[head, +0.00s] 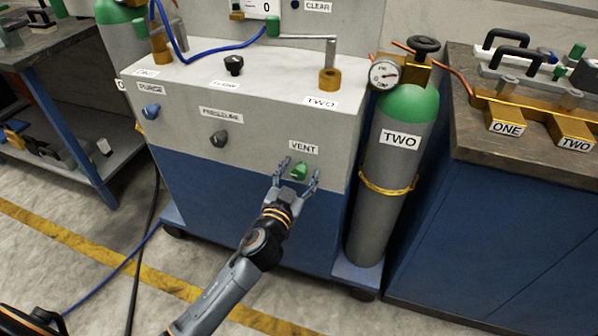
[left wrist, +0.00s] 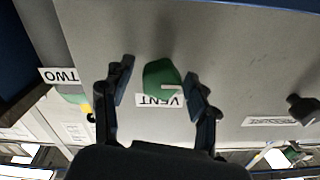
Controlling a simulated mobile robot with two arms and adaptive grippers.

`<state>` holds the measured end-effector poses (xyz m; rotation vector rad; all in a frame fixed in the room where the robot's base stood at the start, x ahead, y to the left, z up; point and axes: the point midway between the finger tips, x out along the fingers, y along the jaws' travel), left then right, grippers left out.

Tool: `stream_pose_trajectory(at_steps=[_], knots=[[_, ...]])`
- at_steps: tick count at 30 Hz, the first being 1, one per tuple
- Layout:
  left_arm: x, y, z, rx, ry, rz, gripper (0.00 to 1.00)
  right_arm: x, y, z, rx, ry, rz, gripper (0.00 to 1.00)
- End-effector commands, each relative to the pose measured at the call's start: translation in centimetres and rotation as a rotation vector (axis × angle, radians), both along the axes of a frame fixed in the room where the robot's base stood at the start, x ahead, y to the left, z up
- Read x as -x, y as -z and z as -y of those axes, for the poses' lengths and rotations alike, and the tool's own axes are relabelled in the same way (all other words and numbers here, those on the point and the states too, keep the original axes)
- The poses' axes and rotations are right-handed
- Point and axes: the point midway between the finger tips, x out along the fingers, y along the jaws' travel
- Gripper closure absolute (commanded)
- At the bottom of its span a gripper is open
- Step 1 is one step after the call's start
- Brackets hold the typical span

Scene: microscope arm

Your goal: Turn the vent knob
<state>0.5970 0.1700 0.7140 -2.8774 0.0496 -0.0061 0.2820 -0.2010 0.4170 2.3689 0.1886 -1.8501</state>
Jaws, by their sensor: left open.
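The green vent knob (head: 300,171) sits on the grey front panel of the cabinet, just below the VENT label (head: 304,148). My left gripper (head: 297,177) is open, with one finger on each side of the knob in the head view. In the left wrist view the knob (left wrist: 163,79) lies between the two spread fingers of my left gripper (left wrist: 160,90), with a gap visible on both sides. The VENT label (left wrist: 158,99) appears upside down there. I cannot tell how deep the fingertips reach around the knob. My right gripper is not in view.
A black pressure knob (head: 219,138) and a blue purge knob (head: 151,110) are on the same panel to the left. A grey cylinder labelled TWO (head: 395,175) with a green top stands right of the cabinet. A workbench (head: 470,200) stands further right.

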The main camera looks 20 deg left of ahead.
Motion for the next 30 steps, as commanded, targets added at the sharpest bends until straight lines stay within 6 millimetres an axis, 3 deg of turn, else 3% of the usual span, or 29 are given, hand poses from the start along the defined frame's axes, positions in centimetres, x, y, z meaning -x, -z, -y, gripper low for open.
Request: stream_pose_trajectory(at_steps=[4, 12, 22, 30], knots=[[0.0, 0.0, 0.0, 0.000, 0.000, 0.000, 0.43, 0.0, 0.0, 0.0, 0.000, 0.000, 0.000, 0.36], [0.0, 0.0, 0.0, -0.001, 0.000, 0.000, 0.96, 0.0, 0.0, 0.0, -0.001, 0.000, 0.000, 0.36], [0.1, 0.0, 0.0, -0.039, -0.001, 0.002, 0.96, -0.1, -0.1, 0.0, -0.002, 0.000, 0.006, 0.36], [0.1, -0.1, 0.1, -0.201, 0.000, 0.007, 0.96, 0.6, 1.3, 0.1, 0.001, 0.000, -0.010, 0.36]])
